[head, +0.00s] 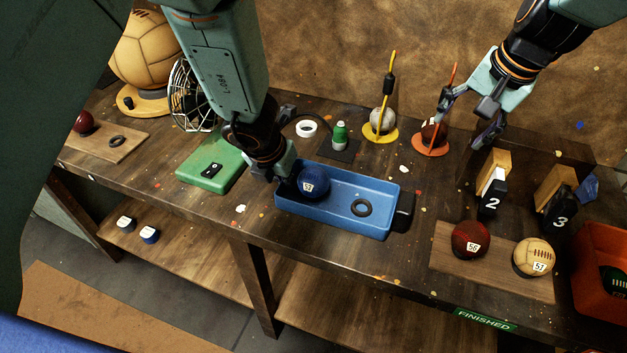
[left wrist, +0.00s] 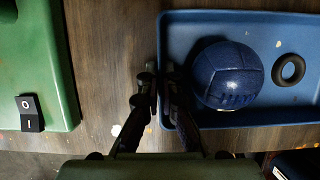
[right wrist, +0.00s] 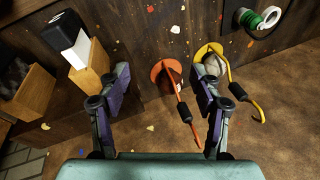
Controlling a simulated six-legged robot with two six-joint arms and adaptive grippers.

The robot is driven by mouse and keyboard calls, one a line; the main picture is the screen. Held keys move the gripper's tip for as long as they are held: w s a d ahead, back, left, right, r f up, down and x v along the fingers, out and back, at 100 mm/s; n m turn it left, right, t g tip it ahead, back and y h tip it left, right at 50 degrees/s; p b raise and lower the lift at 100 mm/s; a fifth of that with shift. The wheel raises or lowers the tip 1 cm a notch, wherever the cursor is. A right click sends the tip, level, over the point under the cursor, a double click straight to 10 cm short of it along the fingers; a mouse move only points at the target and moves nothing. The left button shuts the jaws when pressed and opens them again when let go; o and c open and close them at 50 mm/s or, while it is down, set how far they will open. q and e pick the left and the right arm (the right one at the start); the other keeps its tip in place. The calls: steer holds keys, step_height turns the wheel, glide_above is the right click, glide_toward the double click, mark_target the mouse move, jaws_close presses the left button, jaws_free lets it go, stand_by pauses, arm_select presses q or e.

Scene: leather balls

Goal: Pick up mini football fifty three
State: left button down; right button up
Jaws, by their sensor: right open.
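A dark blue ball (head: 313,180) with a small white label lies in the left part of a blue tray (head: 330,218). The label appears to read 53, but it is small. The ball also shows in the left wrist view (left wrist: 228,75), right of the fingers. My left gripper (head: 283,172) is low at the tray's left end. In the left wrist view its fingers (left wrist: 160,92) are close together beside the tray's left wall, with no ball between them. My right gripper (head: 468,118) is open and empty near the orange stand (head: 430,148); its spread fingers show in the right wrist view (right wrist: 163,85).
A black ring (head: 361,208) lies in the tray. A green switch box (head: 212,165) stands left of it. Balls 56 (head: 470,240) and a cream one (head: 533,258) sit on a board at right, near number blocks (head: 491,190) and an orange bin (head: 600,250).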

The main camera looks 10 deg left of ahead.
steer(key=s+a+f+m+g+y, duration=0.3)
steer(key=s+a+f+m+y, duration=0.25)
steer(key=a, duration=0.35)
steer(key=m+y, duration=0.4)
steer(key=y, duration=0.1)
glide_toward(311, 180)
steer(key=d+f, duration=0.1)
steer(key=d, duration=0.1)
steer(key=shift+w+d+f+n, duration=0.1)
steer(key=shift+d+f+n, duration=0.2)
steer(key=shift+f, duration=0.1)
steer(key=shift+w+a+f+m+t+y, duration=0.2)
steer(key=shift+a+m+t+y, duration=0.2)
steer(key=shift+m+t, duration=0.25)
steer(key=shift+w+a+f, duration=0.1)
steer(key=shift+a+f, duration=0.15)
steer(key=shift+a, duration=0.15)
steer(key=x, duration=1.1)
steer(key=shift+w+a+r, duration=0.1)
steer(key=shift+a+r, duration=0.05)
steer(key=shift+a, duration=0.05)
steer(key=shift+d, duration=0.1)
